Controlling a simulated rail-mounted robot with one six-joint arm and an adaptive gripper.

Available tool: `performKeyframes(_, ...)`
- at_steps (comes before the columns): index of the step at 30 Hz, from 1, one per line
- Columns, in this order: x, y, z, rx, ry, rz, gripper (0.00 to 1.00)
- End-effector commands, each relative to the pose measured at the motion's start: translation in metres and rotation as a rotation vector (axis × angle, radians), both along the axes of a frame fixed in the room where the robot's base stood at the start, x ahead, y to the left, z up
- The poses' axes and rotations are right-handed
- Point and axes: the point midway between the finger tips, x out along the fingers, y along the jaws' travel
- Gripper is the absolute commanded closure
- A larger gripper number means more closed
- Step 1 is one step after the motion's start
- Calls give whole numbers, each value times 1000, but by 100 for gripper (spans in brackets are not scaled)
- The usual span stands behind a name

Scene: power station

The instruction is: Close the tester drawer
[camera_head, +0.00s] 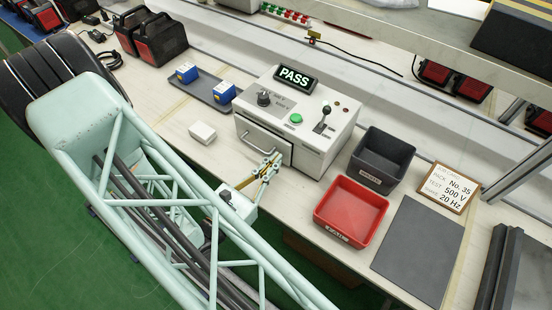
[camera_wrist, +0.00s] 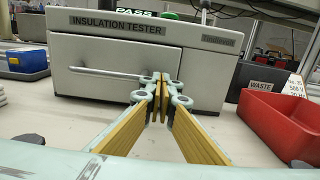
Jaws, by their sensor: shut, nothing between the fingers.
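The insulation tester (camera_head: 325,125) is a pale grey box on the bench with a lit PASS display (camera_head: 295,78), a green button and a lever on top. Its drawer front (camera_head: 262,141), with a bar handle, faces my arm and looks flush or nearly flush with the body. The drawer front (camera_wrist: 90,87) and handle (camera_wrist: 110,74) also show in the wrist view. My gripper (camera_head: 272,160) is shut and empty, its tips (camera_wrist: 160,80) at the right part of the drawer front, right of the handle. I cannot tell whether they touch it.
A red bin (camera_head: 350,211) and a dark grey bin (camera_head: 381,158) stand right of the tester. A dark mat (camera_head: 418,250) and a job card (camera_head: 450,188) lie at the right.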

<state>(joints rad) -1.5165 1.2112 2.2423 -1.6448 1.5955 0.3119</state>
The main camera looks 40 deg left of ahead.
Motion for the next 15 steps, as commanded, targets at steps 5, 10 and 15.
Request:
performKeyframes(5,-15,-3,0,-1,0,-5,100)
performKeyframes(10,-30,-5,0,-2,0,-9,100)
performKeyframes(15,-45,-5,0,-2,1,-9,100)
